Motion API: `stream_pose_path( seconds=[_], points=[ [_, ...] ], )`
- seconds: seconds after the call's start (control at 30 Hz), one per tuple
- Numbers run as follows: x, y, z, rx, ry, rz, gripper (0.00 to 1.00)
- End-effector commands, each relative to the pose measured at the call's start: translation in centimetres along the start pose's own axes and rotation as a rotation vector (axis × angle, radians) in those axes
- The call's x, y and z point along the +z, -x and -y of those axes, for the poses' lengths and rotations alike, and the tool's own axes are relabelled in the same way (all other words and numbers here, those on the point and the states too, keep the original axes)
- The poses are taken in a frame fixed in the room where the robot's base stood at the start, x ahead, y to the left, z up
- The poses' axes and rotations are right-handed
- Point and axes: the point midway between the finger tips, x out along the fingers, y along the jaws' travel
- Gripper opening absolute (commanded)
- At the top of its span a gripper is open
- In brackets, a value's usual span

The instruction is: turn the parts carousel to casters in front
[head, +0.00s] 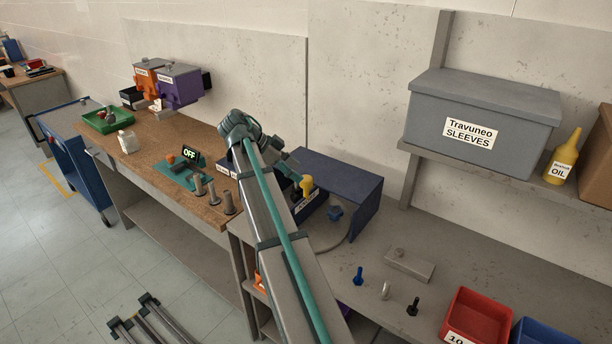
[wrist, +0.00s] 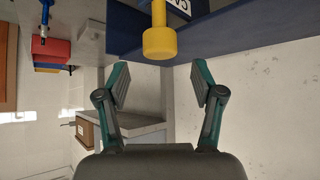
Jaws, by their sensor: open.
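A dark blue box-like housing (head: 345,185) stands on the grey bench, with a dark blue bin front (head: 312,211) at its open left side. A yellow knob (head: 306,186) sticks out there above a white label. In the wrist view the yellow knob (wrist: 159,40) is at top centre, beside a partly cut-off label reading "CAS". My gripper (wrist: 158,80) is open and empty, its fingertips to either side of and just below the knob in the picture, apart from it. In the head view my arm hides part of the bin. I cannot see the whole carousel.
Bolts (head: 385,290), a grey block (head: 409,265) and a red bin (head: 478,318) are on the bench to the right.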

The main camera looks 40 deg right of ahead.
Motion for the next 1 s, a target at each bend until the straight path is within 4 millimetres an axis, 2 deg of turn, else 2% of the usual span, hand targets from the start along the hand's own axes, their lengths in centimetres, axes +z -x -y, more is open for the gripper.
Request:
stream_pose_path(
  seconds=[0.1,0.3,0.5,0.73,1.0],
  points=[
    [-0.2,-2.0,-0.2,0.003,0.000,0.000,0.67],
    [-0.1,-4.3,-0.1,0.001,0.001,0.001,0.67],
    [0.1,-5.2,0.0,0.000,0.002,0.002,0.67],
    [0.1,-5.2,0.0,-0.001,0.002,0.002,0.67],
    [0.1,-5.2,0.0,0.000,0.002,0.002,0.22]
  ],
)
